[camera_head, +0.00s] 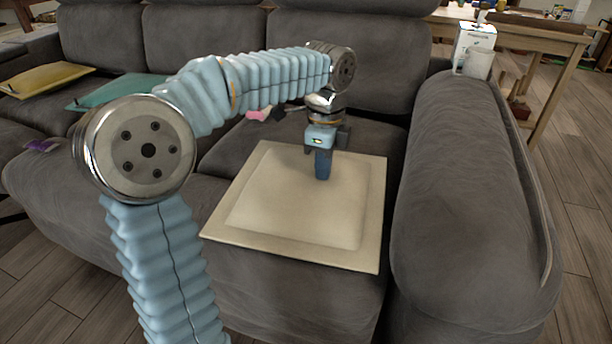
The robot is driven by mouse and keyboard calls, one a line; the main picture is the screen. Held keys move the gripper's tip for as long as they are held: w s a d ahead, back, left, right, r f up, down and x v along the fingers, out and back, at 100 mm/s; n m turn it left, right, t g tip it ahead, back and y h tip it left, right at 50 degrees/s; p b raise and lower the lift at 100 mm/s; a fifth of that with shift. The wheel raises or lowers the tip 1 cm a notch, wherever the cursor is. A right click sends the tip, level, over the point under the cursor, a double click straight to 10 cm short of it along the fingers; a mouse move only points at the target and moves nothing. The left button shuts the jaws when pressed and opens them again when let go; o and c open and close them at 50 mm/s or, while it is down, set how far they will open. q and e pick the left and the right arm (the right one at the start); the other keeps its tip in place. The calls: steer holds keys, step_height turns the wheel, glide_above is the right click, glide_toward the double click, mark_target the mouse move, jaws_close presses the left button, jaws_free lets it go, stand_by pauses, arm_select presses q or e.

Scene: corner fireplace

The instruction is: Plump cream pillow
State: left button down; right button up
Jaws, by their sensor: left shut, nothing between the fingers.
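The cream pillow (290,208) lies flat on the seat of the grey sofa, with its near edge at the front of the cushion. Its middle is raised and its border is flat. My left gripper (322,177) points down over the far part of the pillow, right of its middle. Its fingers are shut with nothing between them. The fingertips look to be at or just above the pillow; I cannot tell whether they touch. My left arm comes in from the lower left and hides part of the sofa. My right gripper is not in view.
The sofa armrest (465,190) rises right of the pillow. Yellow (45,78) and teal (120,90) pillows lie at the left. A small pink item (259,114) lies behind the pillow. A wooden table (545,45) stands beyond the armrest.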

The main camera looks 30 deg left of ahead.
mark_target(306, 175)
arm_select(q)
steer(key=shift+r, duration=0.1)
steer(key=a+r+p, duration=0.1)
steer(key=s+a+r+p, duration=0.1)
steer(key=shift+a+r+p, duration=0.1)
steer(key=shift+a+p, duration=0.15)
steer(key=shift+p, duration=0.05)
steer(key=shift+s+a+r, duration=0.1)
steer(key=shift+a+r, duration=0.1)
steer(key=shift+a, duration=0.25)
steer(key=shift+f, duration=0.15)
steer(key=shift+f+b, duration=0.8)
steer(key=shift+f, duration=0.55)
steer(key=shift+s+a+r+p, duration=0.1)
steer(key=shift+a+r+p, duration=0.2)
steer(key=shift+r+p, duration=0.2)
steer(key=a+r+p, duration=0.1)
steer(key=s+a+r+p, duration=0.1)
steer(key=shift+a, duration=0.4)
